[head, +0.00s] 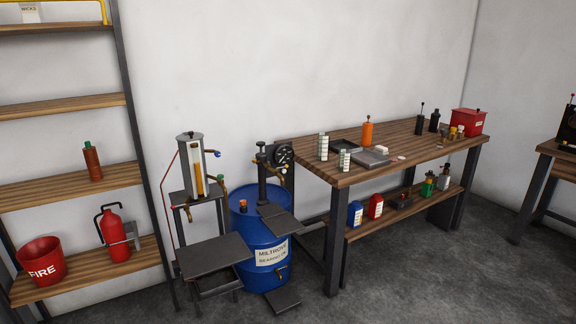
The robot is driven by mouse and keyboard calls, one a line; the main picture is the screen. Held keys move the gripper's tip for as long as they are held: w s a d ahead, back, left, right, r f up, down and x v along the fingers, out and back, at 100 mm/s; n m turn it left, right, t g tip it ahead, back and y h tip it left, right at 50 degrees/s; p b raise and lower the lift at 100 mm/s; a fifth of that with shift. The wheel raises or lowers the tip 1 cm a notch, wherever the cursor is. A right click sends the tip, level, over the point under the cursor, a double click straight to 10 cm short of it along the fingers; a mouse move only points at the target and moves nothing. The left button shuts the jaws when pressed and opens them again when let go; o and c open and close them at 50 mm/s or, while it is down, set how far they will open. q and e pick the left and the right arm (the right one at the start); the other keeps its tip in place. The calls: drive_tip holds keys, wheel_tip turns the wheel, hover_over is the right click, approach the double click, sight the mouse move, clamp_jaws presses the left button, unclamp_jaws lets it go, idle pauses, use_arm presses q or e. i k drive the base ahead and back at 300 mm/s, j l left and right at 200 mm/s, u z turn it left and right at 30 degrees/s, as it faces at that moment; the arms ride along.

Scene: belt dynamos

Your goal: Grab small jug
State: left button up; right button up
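I cannot tell which thing is the small jug; several small containers are in the head view. A blue container (355,214) and a red container (375,206) stand side by side on the lower shelf of the wooden workbench. A green container (428,187) and a grey one (443,180) stand farther right on that shelf. An orange bottle (367,132) with a thin spout stands on the bench top. Dark bottles (434,122) stand at its back right. Neither of my grippers is in view.
The workbench (345,176) stands right of centre. A blue drum (262,245) and a metal stand with a grey tank (190,160) are to its left. A shelf rack (70,188) at the far left holds a fire bucket (40,260) and extinguisher (115,238). Floor in front is clear.

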sight(344, 156)
drive_tip(key=i+l+u, duration=0.15)
drive_tip(key=i+l, duration=0.15)
drive_tip(key=i, duration=0.25)
drive_tip(key=i+l+u, duration=0.15)
drive_tip(key=i+l, duration=0.2)
drive_tip(key=i, duration=0.15)
